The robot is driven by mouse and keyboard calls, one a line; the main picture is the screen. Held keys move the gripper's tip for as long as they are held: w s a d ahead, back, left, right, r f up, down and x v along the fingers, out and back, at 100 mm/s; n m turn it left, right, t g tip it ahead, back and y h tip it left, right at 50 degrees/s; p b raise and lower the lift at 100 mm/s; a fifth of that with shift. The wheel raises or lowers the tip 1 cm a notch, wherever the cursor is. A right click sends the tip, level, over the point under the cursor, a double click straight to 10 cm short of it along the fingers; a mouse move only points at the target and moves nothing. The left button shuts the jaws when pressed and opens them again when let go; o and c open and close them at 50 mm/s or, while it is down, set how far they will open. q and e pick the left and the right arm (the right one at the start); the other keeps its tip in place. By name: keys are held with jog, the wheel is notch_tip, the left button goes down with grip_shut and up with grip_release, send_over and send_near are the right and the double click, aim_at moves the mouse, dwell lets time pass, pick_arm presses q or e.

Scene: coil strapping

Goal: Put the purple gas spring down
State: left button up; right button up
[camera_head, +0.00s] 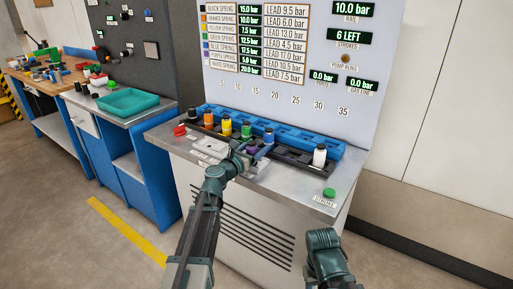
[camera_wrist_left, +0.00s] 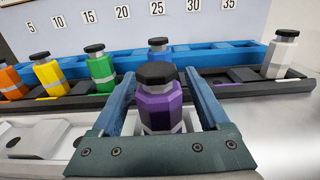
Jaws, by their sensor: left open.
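The purple gas spring (camera_wrist_left: 160,108) has a black cap and a pale band, and stands upright between the two blue fingers of my left gripper (camera_wrist_left: 160,100). It also shows small in the head view (camera_head: 252,150), partly behind the gripper. My left gripper (camera_head: 256,155) is open around the spring, at the front of the dark spring rack (camera_head: 289,156). The spring's lower end is hidden by the gripper body, so I cannot tell what it rests on. My right arm shows at the lower right of the head view, but no fingers are visible.
Orange (camera_head: 208,118), yellow (camera_head: 226,125), green (camera_head: 246,130), blue (camera_head: 268,136) and white (camera_head: 319,155) springs stand in a row. A blue rail (camera_head: 300,140) runs behind them. A pale fixture (camera_head: 211,147) lies left of my gripper. A green button (camera_head: 329,192) is at front right.

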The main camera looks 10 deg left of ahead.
pick_arm(q)
jog(key=v, duration=1.2)
